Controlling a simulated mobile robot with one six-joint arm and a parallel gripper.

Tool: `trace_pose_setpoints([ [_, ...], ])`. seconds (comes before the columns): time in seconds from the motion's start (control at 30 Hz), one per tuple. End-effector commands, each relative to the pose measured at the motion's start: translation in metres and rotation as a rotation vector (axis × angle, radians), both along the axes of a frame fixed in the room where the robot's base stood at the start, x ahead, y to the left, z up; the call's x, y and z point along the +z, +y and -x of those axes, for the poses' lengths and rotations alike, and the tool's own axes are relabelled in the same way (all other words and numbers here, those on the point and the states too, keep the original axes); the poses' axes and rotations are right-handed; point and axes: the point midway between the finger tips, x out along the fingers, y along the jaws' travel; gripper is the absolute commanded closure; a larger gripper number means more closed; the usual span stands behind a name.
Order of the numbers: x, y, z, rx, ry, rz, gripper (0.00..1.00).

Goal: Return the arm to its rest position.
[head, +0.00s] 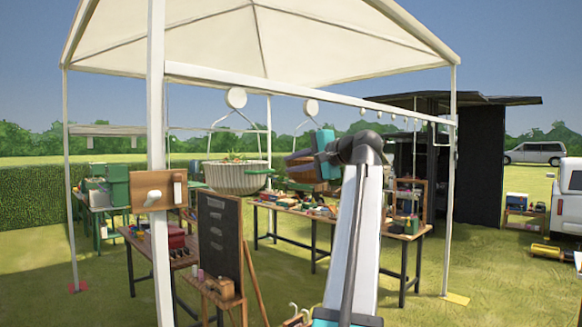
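My arm rises from the bottom of the head view, with a pale link (354,240) reaching up to a dark wrist joint (362,148). I see nothing clearly held. The gripper is raised in front of the canopy stall, to the right of a hanging ribbed planter (236,178).
A white canopy post (157,100) stands close on the left, with a wooden block on it. A chalkboard (220,235) stands below. Tables with small goods (300,207) fill the stall. A black booth (475,160) and a white vehicle (567,205) are at right. Grass (480,290) lies open at lower right.

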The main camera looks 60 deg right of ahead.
Motion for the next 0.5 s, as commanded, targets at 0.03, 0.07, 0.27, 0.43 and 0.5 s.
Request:
trace_pose_setpoints([
  [0.03, 0.000, 0.000, 0.000, 0.000, 0.000, 0.000, 0.81],
  [0.07, 0.000, 0.000, 0.000, 0.000, 0.000, 0.000, 0.81],
  [0.27, 0.000, 0.000, 0.000, 0.000, 0.000, 0.000, 0.81],
  [0.43, -0.005, -0.001, -0.003, 0.003, 0.004, -0.002, 0.81],
  [0.5, -0.013, -0.002, -0.008, 0.009, 0.010, -0.006, 0.81],
])
